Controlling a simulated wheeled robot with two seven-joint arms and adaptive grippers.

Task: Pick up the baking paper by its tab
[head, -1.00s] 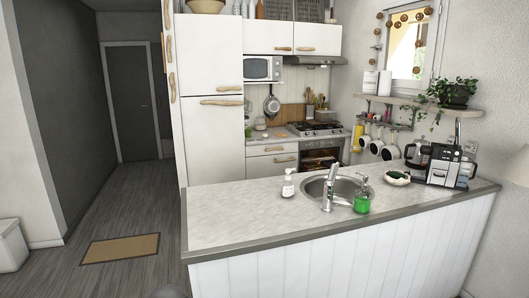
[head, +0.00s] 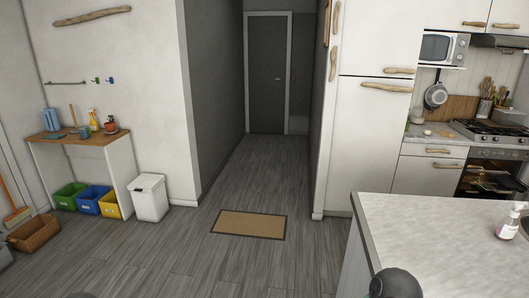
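I cannot make out the baking paper or its tab in the head view. Neither of my grippers is in view. A dark rounded part at the bottom edge, in front of the counter, looks like part of my own body. The oven (head: 487,180) at the right edge has a dark glass front with something warm-coloured behind it, too small to tell what.
The white-topped counter (head: 440,225) with a soap bottle (head: 510,220) fills the lower right. A doormat (head: 248,224) lies before the hallway. A white bin (head: 150,198) and a shelf table (head: 78,138) with coloured boxes stand left. The floor between is clear.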

